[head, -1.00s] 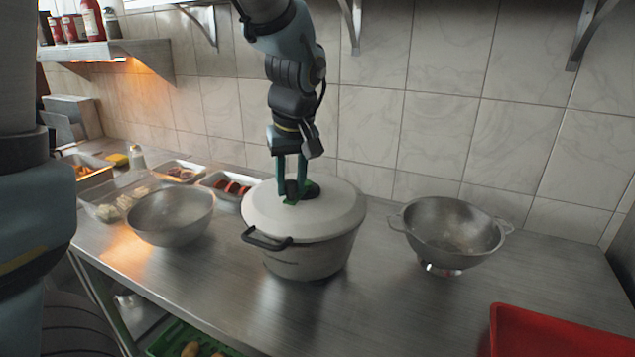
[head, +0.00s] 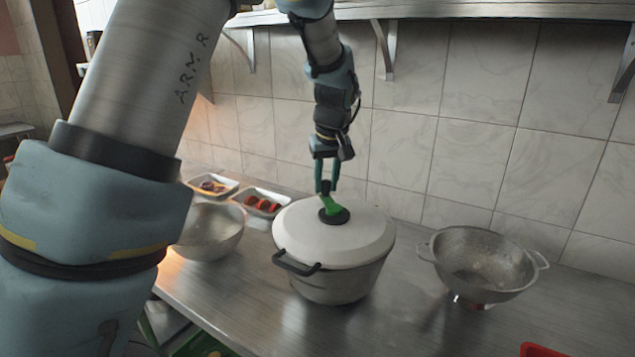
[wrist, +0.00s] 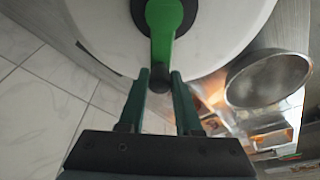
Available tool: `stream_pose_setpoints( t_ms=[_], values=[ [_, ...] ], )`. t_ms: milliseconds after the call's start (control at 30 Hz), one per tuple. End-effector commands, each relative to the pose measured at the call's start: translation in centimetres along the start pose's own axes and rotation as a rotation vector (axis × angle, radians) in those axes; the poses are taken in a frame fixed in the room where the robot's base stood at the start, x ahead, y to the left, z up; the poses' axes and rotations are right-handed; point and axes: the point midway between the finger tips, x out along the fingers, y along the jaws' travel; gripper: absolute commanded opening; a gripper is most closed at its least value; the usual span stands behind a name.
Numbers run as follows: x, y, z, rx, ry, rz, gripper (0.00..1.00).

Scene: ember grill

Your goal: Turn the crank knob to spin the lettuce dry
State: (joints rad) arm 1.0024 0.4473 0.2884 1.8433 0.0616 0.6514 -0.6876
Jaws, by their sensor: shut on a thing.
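The salad spinner is a pale pot with a white lid (head: 365,233) and a dark side handle, standing upright on the metal counter. On the lid's centre is a black hub with a green crank (head: 332,206); the crank also shows in the wrist view (wrist: 163,40). The crank points away from the hub towards the wall, and its black knob (wrist: 161,78) is at the outer end. My gripper (head: 326,188) reaches down from above, shut on the knob, with its fingertips on either side. The lettuce is hidden under the lid.
A metal bowl (head: 205,240) stands left of the spinner, with food trays (head: 262,204) behind it. A colander (head: 482,268) stands to the right. A tiled wall and a shelf are behind. The counter between spinner and colander is clear.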

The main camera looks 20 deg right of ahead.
Motion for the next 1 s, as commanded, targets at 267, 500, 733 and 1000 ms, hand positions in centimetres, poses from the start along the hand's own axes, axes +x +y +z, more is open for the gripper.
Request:
stream_pose_setpoints(
  t_ms=[267,500,733,1000],
  values=[
    [-0.1,0.1,-0.2,-0.002,0.004,0.002,0.34],
    [0.0,0.1,-0.1,-0.001,0.002,0.001,0.61],
    [0.0,0.1,-0.1,-0.001,0.002,0.0,0.68],
    [-1.6,0.2,-0.1,-0.001,0.005,0.004,0.68]
  ],
)
